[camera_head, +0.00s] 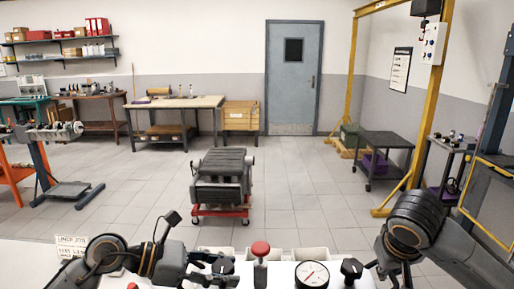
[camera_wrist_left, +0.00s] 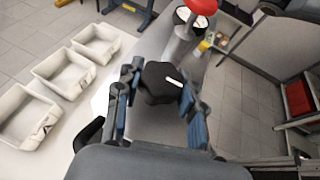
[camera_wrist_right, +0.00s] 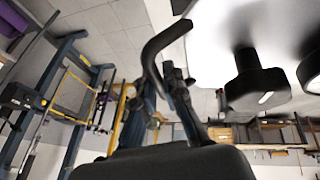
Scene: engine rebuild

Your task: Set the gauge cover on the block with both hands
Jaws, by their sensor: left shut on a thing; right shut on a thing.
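A round white gauge (camera_head: 312,275) with a red needle stands at the bottom of the head view, beside a red mushroom knob (camera_head: 260,249). A black lobed knob (camera_wrist_left: 160,82) sits between the fingers of my left gripper (camera_wrist_left: 160,92), which is shut on it. My right gripper (camera_head: 388,275) is low at the right, near another black knob (camera_head: 352,268). In the right wrist view this knob (camera_wrist_right: 257,90) stands apart from the fingers, which look closed at a curved black bar (camera_wrist_right: 160,45). The cover's outline and its seat are unclear.
Pale open bins (camera_wrist_left: 63,72) stand on the white worktop (camera_head: 25,255). A grey engine block (camera_head: 221,175) sits on a red dolly (camera_head: 220,211) on the floor beyond. A yellow gantry (camera_head: 440,95) stands at the right. The floor between is mostly clear.

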